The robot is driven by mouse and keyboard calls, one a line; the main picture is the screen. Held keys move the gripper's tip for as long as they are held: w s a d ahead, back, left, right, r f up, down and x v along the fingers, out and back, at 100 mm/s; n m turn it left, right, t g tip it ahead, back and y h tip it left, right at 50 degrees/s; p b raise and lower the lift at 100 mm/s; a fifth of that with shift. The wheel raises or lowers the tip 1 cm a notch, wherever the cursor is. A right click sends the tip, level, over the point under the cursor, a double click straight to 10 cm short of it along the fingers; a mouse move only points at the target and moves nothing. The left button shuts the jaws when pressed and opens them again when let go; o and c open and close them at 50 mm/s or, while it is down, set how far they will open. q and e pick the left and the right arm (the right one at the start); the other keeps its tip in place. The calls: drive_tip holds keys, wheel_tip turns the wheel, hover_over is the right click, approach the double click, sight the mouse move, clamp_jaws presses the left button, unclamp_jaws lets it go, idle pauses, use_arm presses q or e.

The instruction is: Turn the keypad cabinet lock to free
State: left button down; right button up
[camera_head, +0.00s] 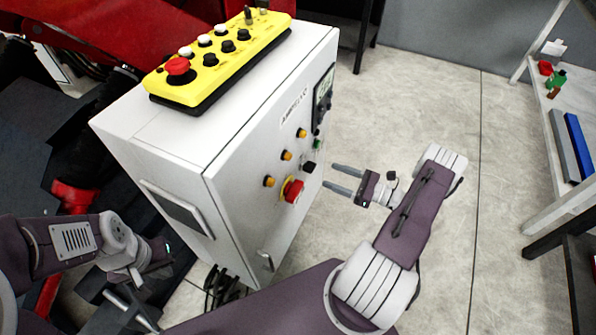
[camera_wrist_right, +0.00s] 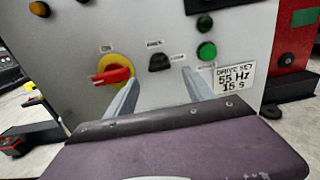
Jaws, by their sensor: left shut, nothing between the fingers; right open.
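The white control cabinet (camera_head: 255,150) stands left of my right gripper, with a dark keypad and display panel (camera_head: 323,92) high on its front. A black knob (camera_head: 309,167) sits on the front beside the red-and-yellow rotary switch (camera_head: 291,190). In the right wrist view the black knob (camera_wrist_right: 159,62) lies between my finger lines; its label is too blurred to read, so I cannot tell whether it is the lock. My right gripper (camera_head: 329,176) is open and empty, its fingers pointing at the front, apparently short of it. My left gripper (camera_head: 160,256) is shut and empty by the cabinet's left side.
A yellow button box (camera_head: 220,62) lies on the cabinet top. Orange lamps (camera_head: 286,156), a green button (camera_wrist_right: 206,51) and a drive-setting label (camera_wrist_right: 234,78) are on the front. A metal handle (camera_head: 266,262) is low down. A shelf (camera_head: 570,120) stands far right; floor between is clear.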

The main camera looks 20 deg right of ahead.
sight(314, 169)
drive_tip(key=b+x, duration=0.1)
drive_tip(key=x, duration=0.8)
drive_tip(key=shift+s, duration=0.1)
clamp_jaws()
drive_tip(key=shift+n, duration=0.3)
drive_tip(key=n, duration=1.3)
drive_tip(key=shift+n+b, duration=0.4)
drive_tip(key=shift+n, duration=1.7)
